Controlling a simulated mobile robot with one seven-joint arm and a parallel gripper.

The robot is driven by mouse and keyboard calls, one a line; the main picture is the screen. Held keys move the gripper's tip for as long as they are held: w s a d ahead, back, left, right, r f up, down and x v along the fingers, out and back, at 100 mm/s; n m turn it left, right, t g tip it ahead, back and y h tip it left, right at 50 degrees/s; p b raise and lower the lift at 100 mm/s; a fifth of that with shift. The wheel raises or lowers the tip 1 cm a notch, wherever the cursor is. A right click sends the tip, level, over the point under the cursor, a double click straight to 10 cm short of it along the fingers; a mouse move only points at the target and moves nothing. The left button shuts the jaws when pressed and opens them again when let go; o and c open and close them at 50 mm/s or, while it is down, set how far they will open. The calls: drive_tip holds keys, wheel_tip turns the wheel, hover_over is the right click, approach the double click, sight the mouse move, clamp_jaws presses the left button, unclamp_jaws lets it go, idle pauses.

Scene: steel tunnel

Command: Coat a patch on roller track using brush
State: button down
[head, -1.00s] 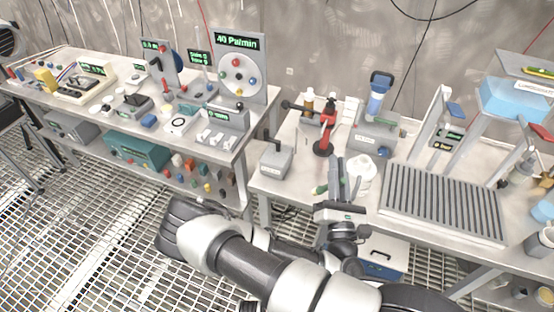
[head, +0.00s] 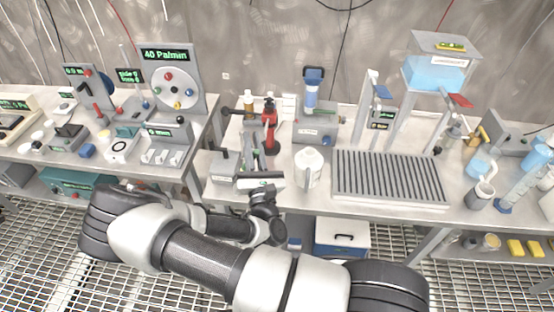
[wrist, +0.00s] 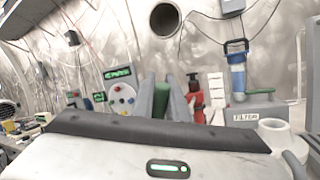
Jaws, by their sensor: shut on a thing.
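The roller track (head: 350,188) is a grey panel of parallel bars in a pale frame, lying on the right bench in the head view. No separate patch can be made out on it. My gripper (wrist: 161,98) is up in the wrist view, its two grey fingers shut on a green piece (wrist: 161,106), which looks like the brush's handle. The brush's bristles are hidden. In the head view my gripper (head: 250,158) is left of the track and apart from it, with the white jug (head: 310,170) between them.
A red stand (head: 270,128) and a blue-topped filter unit (head: 312,100) stand behind my gripper. A grey box (head: 224,164) is to its left. A shelf with a blue tank (head: 436,75) rises behind the track. Cups and a cylinder stand right of it.

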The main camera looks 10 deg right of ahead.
drive_tip(key=w+a+r+n, duration=0.2)
drive_tip(key=w+a+r, duration=0.4)
drive_tip(key=w+a, duration=0.15)
drive_tip(key=shift+y, duration=0.4)
drive_tip(key=f+b, duration=0.4)
drive_tip(key=f, duration=0.1)
drive_tip(key=shift+s+a, duration=0.1)
drive_tip(key=shift+s, duration=0.1)
